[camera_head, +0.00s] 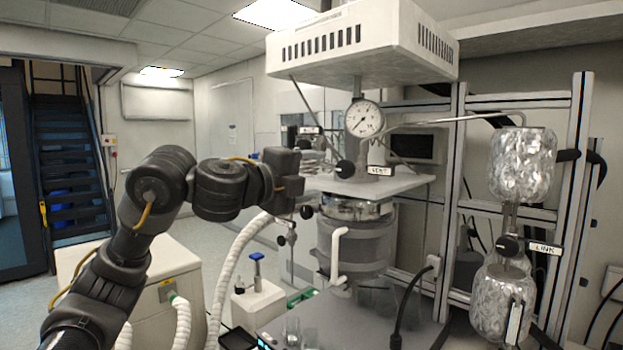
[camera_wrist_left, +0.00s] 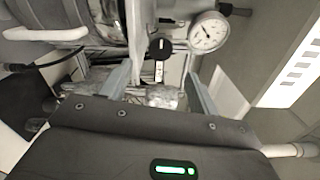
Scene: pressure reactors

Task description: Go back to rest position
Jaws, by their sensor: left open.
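My left gripper (camera_head: 290,180) is held up left of the pressure reactor (camera_head: 355,245), at about the height of its top plate (camera_head: 370,184). In the left wrist view its two fingers (camera_wrist_left: 160,88) stand apart, with nothing between the tips. Behind them are the black VENT knob (camera_wrist_left: 160,48) and the pressure gauge (camera_wrist_left: 208,32). In the head view the gauge (camera_head: 364,118) and the VENT knob (camera_head: 345,169) are right of the gripper, which looks clear of them. The fingers are hard to make out in the head view. My right gripper is not in view.
A metal frame (camera_head: 450,215) with foil-wrapped vessels (camera_head: 522,165) and a LINK knob (camera_head: 509,245) stands at the right. A white housing (camera_head: 360,45) hangs above the reactor. White hoses (camera_head: 232,270) and a bench with glassware (camera_head: 292,330) are below. Open floor lies left.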

